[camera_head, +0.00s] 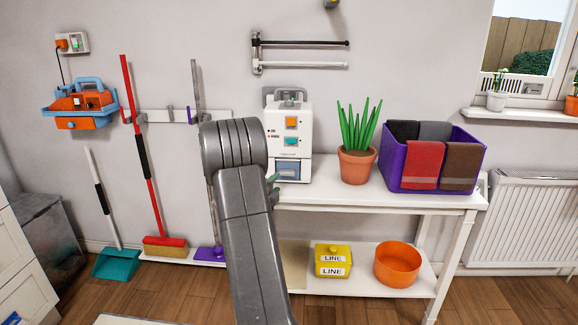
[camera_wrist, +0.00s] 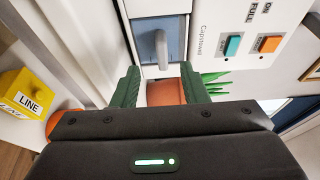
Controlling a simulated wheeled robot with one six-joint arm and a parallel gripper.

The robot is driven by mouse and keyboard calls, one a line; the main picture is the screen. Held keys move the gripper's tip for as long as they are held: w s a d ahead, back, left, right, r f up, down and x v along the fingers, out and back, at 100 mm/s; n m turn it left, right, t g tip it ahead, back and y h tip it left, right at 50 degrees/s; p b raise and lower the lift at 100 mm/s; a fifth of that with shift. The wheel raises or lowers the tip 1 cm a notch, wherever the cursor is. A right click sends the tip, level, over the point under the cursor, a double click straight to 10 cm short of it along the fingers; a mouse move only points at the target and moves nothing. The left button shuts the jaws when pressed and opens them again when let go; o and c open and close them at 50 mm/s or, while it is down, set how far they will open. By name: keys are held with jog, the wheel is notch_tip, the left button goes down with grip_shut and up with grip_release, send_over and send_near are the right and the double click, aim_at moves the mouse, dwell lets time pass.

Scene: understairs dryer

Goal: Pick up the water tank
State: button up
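A white appliance (camera_head: 289,135) stands on the white table against the wall, with an orange and a teal button on its front. The water tank (camera_head: 287,169) appears to be the blue-grey part low in its front. In the wrist view the tank (camera_wrist: 158,40) shows a light vertical handle and sits inside the housing. My gripper (camera_wrist: 158,82) is open and empty, its two green fingers apart just short of the tank's handle. In the head view my arm hides most of the gripper; only bits of green finger show beside the appliance.
A potted plant (camera_head: 356,160) stands right of the appliance, and a purple basket with towels (camera_head: 399,169) beyond it. A yellow box (camera_head: 333,261) and orange bowl (camera_head: 397,263) sit on the lower shelf. A red broom (camera_head: 140,160) leans left. Bare table shows in front of the plant.

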aim_at(284, 174)
jog(key=x, duration=0.7)
jog(key=shift+w+d+r, duration=0.15)
jog(key=shift+w+d, duration=0.1)
jog(key=shift+w, duration=0.1)
grip_shut()
jog(key=shift+r, duration=0.1)
